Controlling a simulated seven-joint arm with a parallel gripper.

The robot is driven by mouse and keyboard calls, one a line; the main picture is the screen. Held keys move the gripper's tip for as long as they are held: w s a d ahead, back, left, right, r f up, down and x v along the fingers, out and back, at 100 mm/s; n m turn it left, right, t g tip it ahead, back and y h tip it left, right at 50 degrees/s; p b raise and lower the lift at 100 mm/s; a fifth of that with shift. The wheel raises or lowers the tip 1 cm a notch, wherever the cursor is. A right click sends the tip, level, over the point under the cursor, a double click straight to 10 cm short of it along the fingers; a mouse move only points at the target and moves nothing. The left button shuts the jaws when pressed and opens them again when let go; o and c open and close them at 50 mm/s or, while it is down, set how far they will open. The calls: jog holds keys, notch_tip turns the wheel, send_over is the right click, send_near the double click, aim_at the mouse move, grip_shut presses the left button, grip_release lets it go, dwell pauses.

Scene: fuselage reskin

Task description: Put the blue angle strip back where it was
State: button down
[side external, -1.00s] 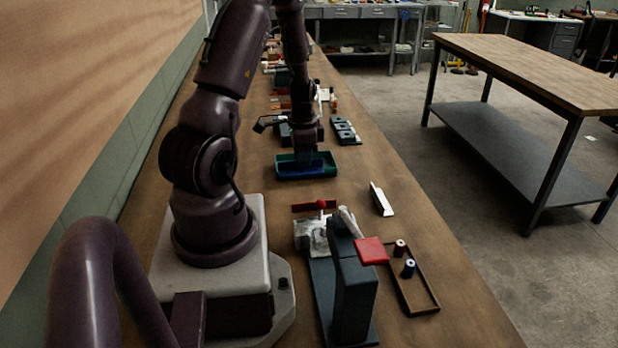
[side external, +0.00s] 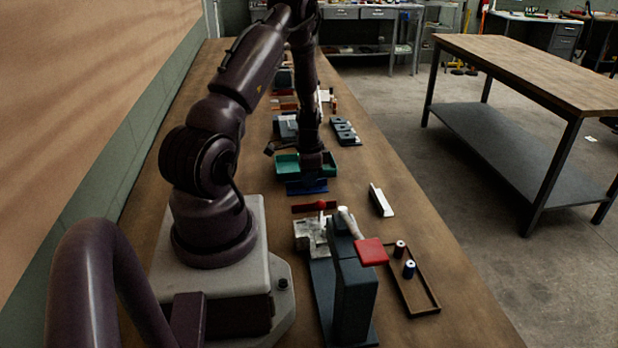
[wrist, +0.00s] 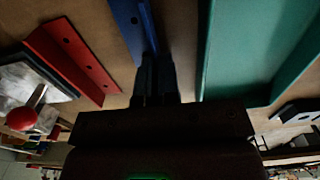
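The blue angle strip (side external: 307,187) is in front of the green tray in the side view, on the camera's side of it. It also shows in the wrist view (wrist: 130,25), running up from my fingertips. My gripper (side external: 312,172) points down above the strip. In the wrist view its two fingers (wrist: 155,75) are close together with the strip's end between them. The strip looks held; its height over the bench is hard to tell. The green tray (side external: 288,163) stands just behind it, and its wall (wrist: 207,55) is to the right in the wrist view.
A red angle strip (side external: 314,207) lies at a clamp with a red knob (wrist: 22,117). A white angle piece (side external: 381,200) lies to the right. A dark block with a red pad (side external: 371,252) and a tray with two spools (side external: 425,295) stand nearer the camera.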

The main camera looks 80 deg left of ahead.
jog(key=c, duration=1.3)
grip_release()
jog(key=shift+c, duration=0.2)
notch_tip(320, 180, up, 12)
jog(key=f, duration=0.1)
jog(key=w+d+r+t, duration=0.1)
jog(key=w+d+r, duration=0.3)
jog(key=d+r, duration=0.4)
jog(key=w+d+r+t, duration=0.1)
jog(key=w+d+r, duration=0.3)
jog(key=d+r, duration=0.4)
jog(key=s+d+r+t, duration=0.1)
jog(key=s+d+r, duration=0.2)
jog(key=d, duration=0.6)
jog(key=s+d+r+t, duration=0.2)
jog(key=s+d+r, duration=0.2)
jog(key=d, duration=0.5)
jog(key=shift+s+t, duration=0.3)
jog(key=shift+s, duration=0.3)
